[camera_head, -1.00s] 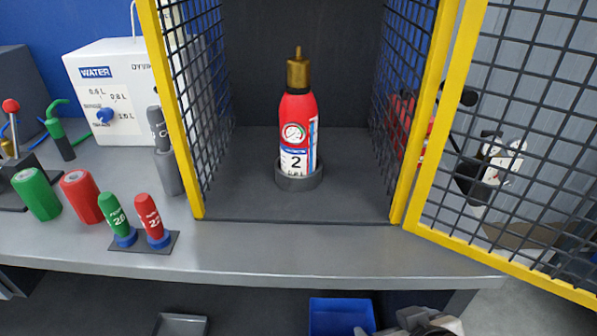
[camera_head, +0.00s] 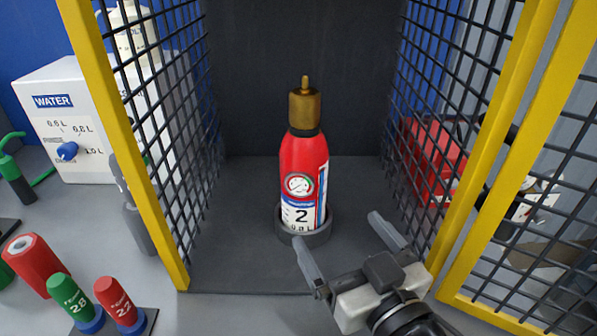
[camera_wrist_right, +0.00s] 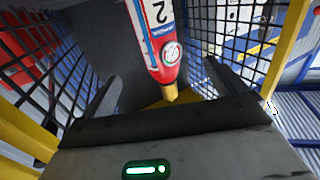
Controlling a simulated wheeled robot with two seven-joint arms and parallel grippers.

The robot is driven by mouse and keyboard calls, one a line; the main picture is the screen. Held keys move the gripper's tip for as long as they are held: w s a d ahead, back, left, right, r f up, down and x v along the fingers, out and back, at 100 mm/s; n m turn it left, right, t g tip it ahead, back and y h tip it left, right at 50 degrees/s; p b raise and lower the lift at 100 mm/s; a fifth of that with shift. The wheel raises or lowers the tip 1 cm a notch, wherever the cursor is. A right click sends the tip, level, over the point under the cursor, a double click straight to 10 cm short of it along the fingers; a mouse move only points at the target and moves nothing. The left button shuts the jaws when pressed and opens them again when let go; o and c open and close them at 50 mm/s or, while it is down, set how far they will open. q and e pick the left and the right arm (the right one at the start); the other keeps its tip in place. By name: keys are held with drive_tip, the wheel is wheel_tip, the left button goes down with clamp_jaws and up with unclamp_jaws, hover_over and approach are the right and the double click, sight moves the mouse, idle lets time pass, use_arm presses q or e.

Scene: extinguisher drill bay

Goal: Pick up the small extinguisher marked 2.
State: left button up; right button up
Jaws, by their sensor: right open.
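The small red extinguisher marked 2 (camera_head: 303,165) stands upright in a grey ring holder (camera_head: 305,236) on the floor of the yellow-framed mesh cage. It has a brass top and a white label with a gauge. My right gripper (camera_head: 342,240) is in the cage opening, low, in front and slightly right of the extinguisher. Its jaws are open and empty, pointing toward the extinguisher. In the right wrist view the extinguisher (camera_wrist_right: 155,40) shows between and beyond the two fingers, not touching them. My left gripper is not in view.
The cage's mesh side walls and yellow posts (camera_head: 130,150) stand close on both sides. The open mesh door (camera_head: 540,200) is at the right. A white water box (camera_head: 85,115), a red cylinder (camera_head: 38,262) and green and red bottles (camera_head: 118,300) are at the left, outside the cage.

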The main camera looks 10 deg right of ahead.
sight(311, 191)
drive_tip(key=w, duration=0.3)
drive_tip(key=w+a, duration=0.1)
drive_tip(key=w, duration=0.2)
drive_tip(key=w+p, duration=0.1)
drive_tip(key=w, duration=0.2)
drive_tip(key=shift+a+r, duration=0.1)
drive_tip(key=shift+a, duration=0.3)
drive_tip(key=shift+w, duration=0.55)
drive_tip(key=w, duration=0.2)
drive_tip(key=w+p, duration=0.1)
drive_tip(key=shift+w+a+f, duration=0.2)
drive_tip(key=shift+w+f, duration=0.1)
drive_tip(key=shift+w+a+f, duration=0.1)
drive_tip(key=shift+w+a, duration=0.05)
drive_tip(key=shift+w, duration=0.45)
drive_tip(key=c, duration=1.8)
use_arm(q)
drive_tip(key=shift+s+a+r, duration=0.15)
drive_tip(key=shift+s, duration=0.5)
use_arm(e)
drive_tip(key=shift+r, duration=0.35)
clamp_jaws()
